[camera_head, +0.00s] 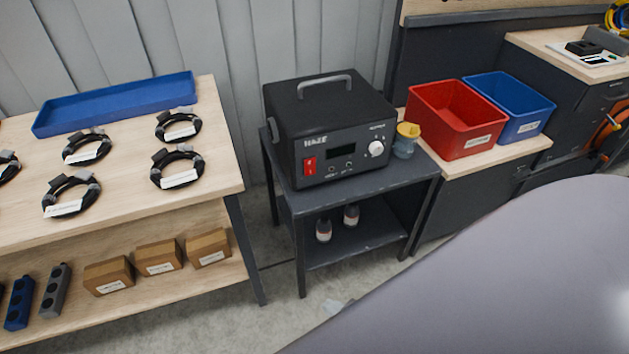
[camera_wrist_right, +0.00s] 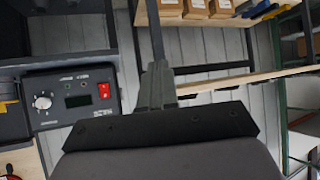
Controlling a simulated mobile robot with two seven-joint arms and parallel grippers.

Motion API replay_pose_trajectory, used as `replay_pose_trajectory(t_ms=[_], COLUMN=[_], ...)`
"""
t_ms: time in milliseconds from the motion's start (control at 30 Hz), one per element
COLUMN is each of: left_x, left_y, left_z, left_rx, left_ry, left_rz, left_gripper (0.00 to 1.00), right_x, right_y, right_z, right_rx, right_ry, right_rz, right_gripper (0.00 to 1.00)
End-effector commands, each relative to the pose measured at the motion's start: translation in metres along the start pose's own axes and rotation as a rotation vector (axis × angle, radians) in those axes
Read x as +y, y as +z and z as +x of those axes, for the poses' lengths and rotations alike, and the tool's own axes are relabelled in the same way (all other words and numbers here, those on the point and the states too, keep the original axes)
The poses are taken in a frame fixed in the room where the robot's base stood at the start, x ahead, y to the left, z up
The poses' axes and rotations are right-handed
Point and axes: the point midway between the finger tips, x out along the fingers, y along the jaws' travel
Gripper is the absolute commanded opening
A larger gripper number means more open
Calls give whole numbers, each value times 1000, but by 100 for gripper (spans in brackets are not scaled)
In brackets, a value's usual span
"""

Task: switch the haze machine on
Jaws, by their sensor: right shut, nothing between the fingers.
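The haze machine (camera_head: 330,128) is a black box with a top handle, standing on a small dark table (camera_head: 296,197). Its front has a red rocker switch (camera_head: 309,166) at lower left, a dark display and a white knob (camera_head: 376,148). I cannot tell which way the rocker is set. In the right wrist view the machine (camera_wrist_right: 72,97) appears upside down at left, with the red switch (camera_wrist_right: 104,91) facing me. My right gripper (camera_wrist_right: 158,72) is shut and empty, to the right of the switch in that view and apart from it. My left gripper is not in view.
A yellow-lidded jar (camera_head: 406,140) stands right of the machine. Red (camera_head: 454,119) and blue (camera_head: 511,105) bins are farther right. A wooden bench (camera_head: 222,176) with coiled cables is at left. A large grey part of mine covers the lower right.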

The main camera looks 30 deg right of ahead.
Motion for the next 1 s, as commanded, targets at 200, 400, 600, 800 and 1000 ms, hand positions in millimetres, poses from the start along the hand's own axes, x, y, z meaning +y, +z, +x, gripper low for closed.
replay_pose_trajectory(t_ms=[200, 400, 600, 800, 1000], left_x=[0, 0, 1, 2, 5], left_y=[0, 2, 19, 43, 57], left_z=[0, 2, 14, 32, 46], left_rx=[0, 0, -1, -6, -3], left_ry=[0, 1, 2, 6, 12], left_rz=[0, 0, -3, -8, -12], left_gripper=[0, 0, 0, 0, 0], right_x=[0, 5, 46, 108, 154], right_y=[0, 0, -10, -40, -73], right_z=[0, 4, 40, 87, 120], right_rx=[0, 8, 69, 132, 133], right_ry=[0, 13, 144, 370, 561], right_rz=[0, -26, -264, -685, -1065], right_gripper=[0, 0, 0, 0, 0])
